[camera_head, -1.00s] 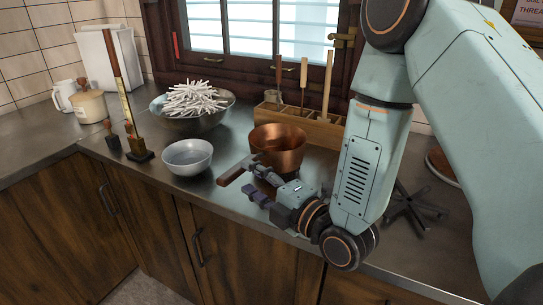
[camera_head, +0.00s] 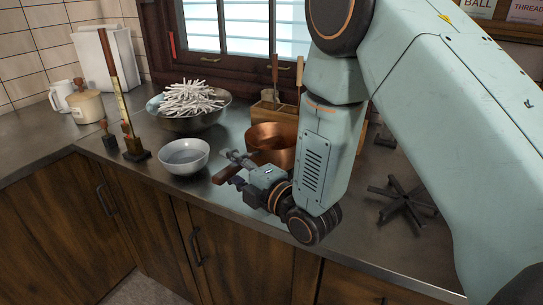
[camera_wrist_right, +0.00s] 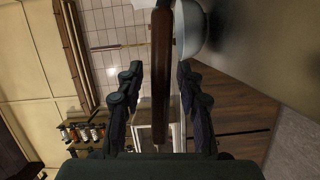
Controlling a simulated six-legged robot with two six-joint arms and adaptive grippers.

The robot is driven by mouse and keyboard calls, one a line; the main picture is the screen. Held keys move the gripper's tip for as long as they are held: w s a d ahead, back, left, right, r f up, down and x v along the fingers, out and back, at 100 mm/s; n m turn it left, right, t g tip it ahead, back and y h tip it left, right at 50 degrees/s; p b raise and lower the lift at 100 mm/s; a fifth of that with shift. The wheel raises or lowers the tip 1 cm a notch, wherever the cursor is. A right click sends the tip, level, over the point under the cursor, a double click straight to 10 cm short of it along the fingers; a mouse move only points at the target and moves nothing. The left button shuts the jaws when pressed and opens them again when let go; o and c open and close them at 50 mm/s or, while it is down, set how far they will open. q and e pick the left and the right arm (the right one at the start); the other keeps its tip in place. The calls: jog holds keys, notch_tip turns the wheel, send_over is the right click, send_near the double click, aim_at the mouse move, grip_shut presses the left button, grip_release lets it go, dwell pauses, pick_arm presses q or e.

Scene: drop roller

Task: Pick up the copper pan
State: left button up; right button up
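The copper pan (camera_head: 268,138) stands on the metal counter in the head view, with its right side partly hidden by my right arm. Its brown handle (camera_head: 224,174) sticks out to the front left. My right gripper (camera_head: 234,169) is at the handle, its fingers on either side of it. In the right wrist view the handle (camera_wrist_right: 161,75) runs lengthwise between the two spread fingers, with gaps visible on both sides. The pan's bowl is not seen in that view. My left gripper is in neither view.
A white bowl (camera_head: 184,156) stands just left of the pan handle. Behind it is a larger bowl (camera_head: 188,119) heaped with white sticks. A wooden utensil box (camera_head: 262,112) is behind the pan. A dark star-shaped stand (camera_head: 402,202) lies to the right.

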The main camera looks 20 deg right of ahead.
jog(key=shift+a, duration=0.3)
jog(key=shift+c, duration=1.4)
jog(key=shift+w, duration=0.1)
jog(key=shift+c, duration=0.8)
jog(key=shift+d, duration=0.25)
grip_shut()
jog(key=shift+a, duration=0.15)
